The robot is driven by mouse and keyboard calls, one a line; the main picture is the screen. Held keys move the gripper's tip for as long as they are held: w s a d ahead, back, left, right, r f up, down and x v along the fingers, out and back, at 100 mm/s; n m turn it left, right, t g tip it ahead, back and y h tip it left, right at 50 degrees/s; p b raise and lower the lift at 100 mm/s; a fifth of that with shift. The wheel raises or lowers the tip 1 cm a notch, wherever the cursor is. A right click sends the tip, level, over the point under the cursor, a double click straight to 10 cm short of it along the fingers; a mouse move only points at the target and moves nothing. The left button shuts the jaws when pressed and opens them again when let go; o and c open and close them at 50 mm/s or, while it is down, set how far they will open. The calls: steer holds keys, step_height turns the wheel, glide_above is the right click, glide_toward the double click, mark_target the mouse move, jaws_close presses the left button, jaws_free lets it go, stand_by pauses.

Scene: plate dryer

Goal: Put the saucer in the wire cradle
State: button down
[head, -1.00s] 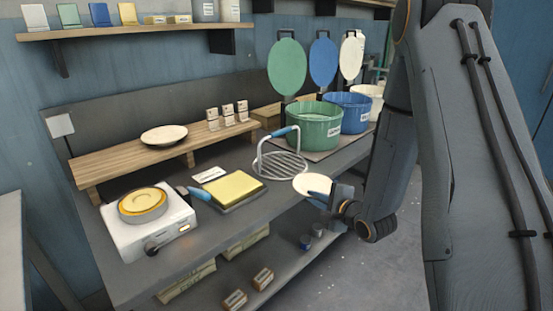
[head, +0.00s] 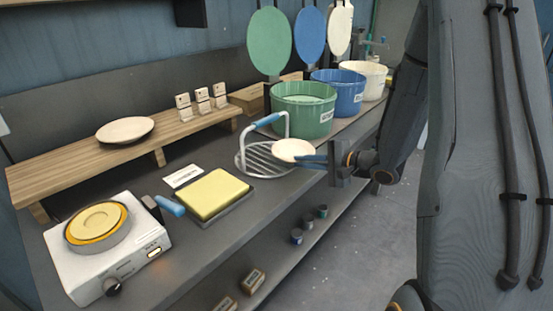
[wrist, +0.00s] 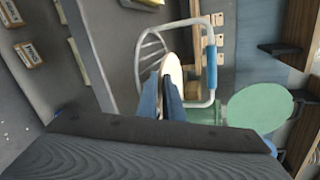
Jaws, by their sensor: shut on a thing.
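The saucer (head: 293,150) is a pale cream disc, held by its near edge in my gripper (head: 314,160). My gripper is shut on it. In the wrist view the saucer (wrist: 172,72) shows nearly edge-on between the two blue fingers (wrist: 168,100). The wire cradle (head: 262,163) is a round metal rack with an upright wire handle and a blue grip, standing on the bench. In the head view the saucer overlaps the cradle's right side; I cannot tell whether they touch. The cradle (wrist: 150,48) also shows beside and beyond the saucer in the wrist view.
A green tub (head: 303,112) and a blue tub (head: 338,95) stand behind the cradle. A yellow sponge pad (head: 213,193) and a white hotplate (head: 105,255) are left. A wooden riser (head: 75,172) holds another plate (head: 125,130). The bench's front edge lies below the gripper.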

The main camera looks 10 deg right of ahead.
mark_target(276, 151)
steer(key=w+a, duration=0.3)
steer(key=w+a+p, duration=0.1)
steer(key=w+a, duration=0.2)
steer(key=w, duration=0.1)
steer(key=shift+w+a, duration=0.15)
steer(key=shift+w, duration=0.1)
steer(key=shift+f+p, duration=0.6)
steer(key=shift+f, duration=1.2)
steer(key=c, duration=2.2)
jaws_free()
steer(key=shift+f, duration=0.1)
